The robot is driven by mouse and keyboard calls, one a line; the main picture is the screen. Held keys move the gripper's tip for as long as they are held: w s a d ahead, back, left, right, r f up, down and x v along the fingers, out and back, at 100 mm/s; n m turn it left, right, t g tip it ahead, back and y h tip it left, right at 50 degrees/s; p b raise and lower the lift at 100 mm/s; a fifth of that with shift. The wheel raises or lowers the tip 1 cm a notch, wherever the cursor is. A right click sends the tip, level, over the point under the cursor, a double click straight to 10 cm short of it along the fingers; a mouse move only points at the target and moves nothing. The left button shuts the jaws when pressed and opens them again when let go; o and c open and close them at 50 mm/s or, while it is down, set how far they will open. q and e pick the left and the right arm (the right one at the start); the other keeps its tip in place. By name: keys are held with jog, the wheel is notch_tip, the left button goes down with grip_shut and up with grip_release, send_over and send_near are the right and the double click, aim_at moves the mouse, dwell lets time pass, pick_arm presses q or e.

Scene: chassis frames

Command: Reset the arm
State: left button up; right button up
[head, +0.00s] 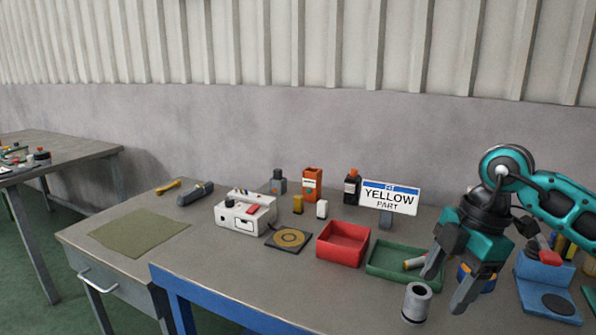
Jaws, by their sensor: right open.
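My right gripper (447,287) comes in from the right on its teal and black arm (545,195). It points downward over the right part of the workbench (215,277), with its two dark fingers apart and nothing visible between them. A grey hollow cylinder (417,302) stands on the bench just left of and below the fingers in the picture. I cannot tell whether a finger touches it. My left gripper is not in view.
A sign reading "YELLOW PART" (390,197) stands behind. A blue fixture (543,275) is to the right. A white box (245,213) sits mid-bench; the mat (139,236) area is clear.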

jog(key=s+a+n+t+y, duration=0.1)
jog(key=s+a+t+y, duration=0.15)
jog(key=a+y, duration=0.7)
jog(key=s+a+n+t+y, duration=0.1)
jog(key=s+a+y, duration=0.2)
jog(key=a+y, duration=0.65)
jog(key=w+d+f+m+t+h, duration=0.3)
jog(key=d+f+m+t+h, duration=0.4)
jog(key=f+m+t+h, duration=0.65)
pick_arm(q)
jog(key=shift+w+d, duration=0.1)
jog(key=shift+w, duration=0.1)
pick_arm(e)
jog(key=s+d+f+m+g+h, duration=0.3)
jog(key=s+f, duration=0.3)
jog(key=f, duration=0.2)
jog(key=s+d+f+m+g+h, duration=0.3)
jog(key=s+d+f, duration=0.1)
jog(key=s+f, duration=0.3)
jog(key=shift+f+m, duration=0.35)
jog(key=shift+f, duration=0.45)
